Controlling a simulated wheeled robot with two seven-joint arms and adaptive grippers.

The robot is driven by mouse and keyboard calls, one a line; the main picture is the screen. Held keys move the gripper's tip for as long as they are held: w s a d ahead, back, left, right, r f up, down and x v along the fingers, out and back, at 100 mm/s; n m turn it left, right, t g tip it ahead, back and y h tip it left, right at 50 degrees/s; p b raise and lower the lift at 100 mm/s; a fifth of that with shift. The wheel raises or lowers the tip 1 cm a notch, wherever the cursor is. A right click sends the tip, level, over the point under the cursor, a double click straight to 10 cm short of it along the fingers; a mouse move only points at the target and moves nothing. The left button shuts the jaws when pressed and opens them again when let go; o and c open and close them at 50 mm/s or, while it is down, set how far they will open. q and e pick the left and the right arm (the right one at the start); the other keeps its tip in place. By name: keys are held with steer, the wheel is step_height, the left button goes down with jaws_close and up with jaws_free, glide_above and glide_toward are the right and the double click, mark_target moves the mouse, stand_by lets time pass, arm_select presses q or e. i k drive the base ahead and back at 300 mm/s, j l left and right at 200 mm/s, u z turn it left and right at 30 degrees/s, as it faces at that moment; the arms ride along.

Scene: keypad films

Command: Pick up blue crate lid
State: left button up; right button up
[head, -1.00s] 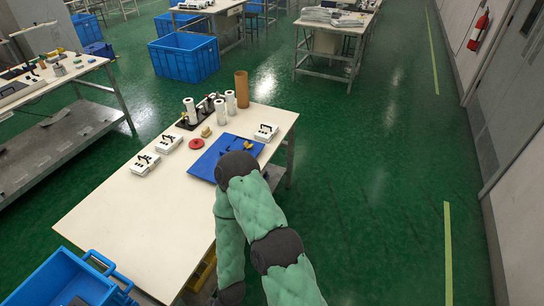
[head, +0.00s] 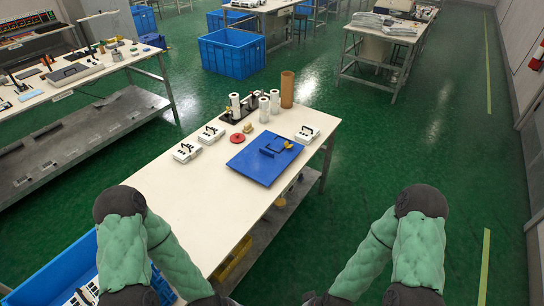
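The blue crate lid (head: 259,165) lies flat on the white worktable, towards its far right part. A small yellow and dark item (head: 287,145) sits on the lid near its right corner. Both my arms show as green padded links with dark joints, one at lower left and one at lower right. Neither arm touches the lid. Both grippers are out of the picture, so I cannot see what they hold.
The white worktable (head: 190,215) carries white keypad boxes (head: 187,151), a red ring (head: 237,138), white rolls (head: 264,109) and a brown tube (head: 287,89). A blue crate (head: 62,262) stands at lower left. Green floor (head: 390,145) is open on the right.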

mark_target(266, 158)
steer(key=u, duration=2.05)
steer(key=z, duration=2.05)
steer(key=u, duration=0.8)
steer(key=i+l+u, duration=0.15)
steer(key=l+u, duration=1.25)
steer(key=k+l+u, duration=0.15)
steer(key=l+u, duration=0.35)
steer(key=l, duration=0.1)
